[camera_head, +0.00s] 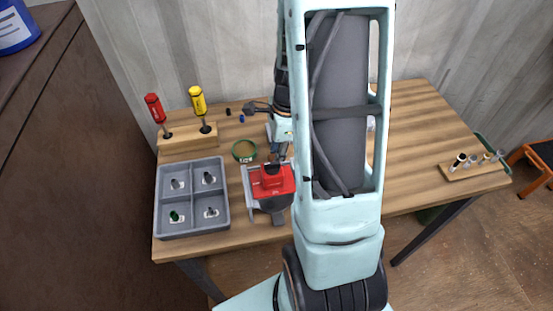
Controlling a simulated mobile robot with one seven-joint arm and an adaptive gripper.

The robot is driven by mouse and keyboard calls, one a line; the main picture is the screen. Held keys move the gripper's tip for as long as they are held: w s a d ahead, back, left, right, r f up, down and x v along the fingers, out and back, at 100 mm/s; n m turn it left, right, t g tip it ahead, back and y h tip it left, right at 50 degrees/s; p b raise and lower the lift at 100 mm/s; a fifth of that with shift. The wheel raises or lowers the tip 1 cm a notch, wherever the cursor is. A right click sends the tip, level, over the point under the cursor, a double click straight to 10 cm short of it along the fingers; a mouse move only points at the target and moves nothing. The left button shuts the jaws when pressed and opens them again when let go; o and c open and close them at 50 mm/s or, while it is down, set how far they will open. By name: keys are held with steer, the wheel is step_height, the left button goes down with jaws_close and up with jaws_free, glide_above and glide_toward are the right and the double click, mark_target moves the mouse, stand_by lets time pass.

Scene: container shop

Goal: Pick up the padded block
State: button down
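I cannot single out the padded block with certainty. A red piece with a black top (270,181) sits on a grey vise-like fixture (266,205) near the table's front edge, and it may be the padded block. My gripper (277,154) points down just behind the red piece, close to it in the picture. The fingertips are small and partly hidden, so I cannot tell whether they touch anything or are open. My arm covers the middle of the table and the fixture's right side.
A grey four-compartment tray (192,228) with small parts stands at the left. Behind it are a wooden holder (186,139) with red and yellow screwdrivers and a green ring (244,151). A small wooden rack (472,169) stands at the right. The table's right part is mostly clear.

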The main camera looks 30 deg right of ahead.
step_height(320, 180, up, 10)
steer(key=c, duration=2.2)
jaws_free()
steer(key=c, duration=0.5)
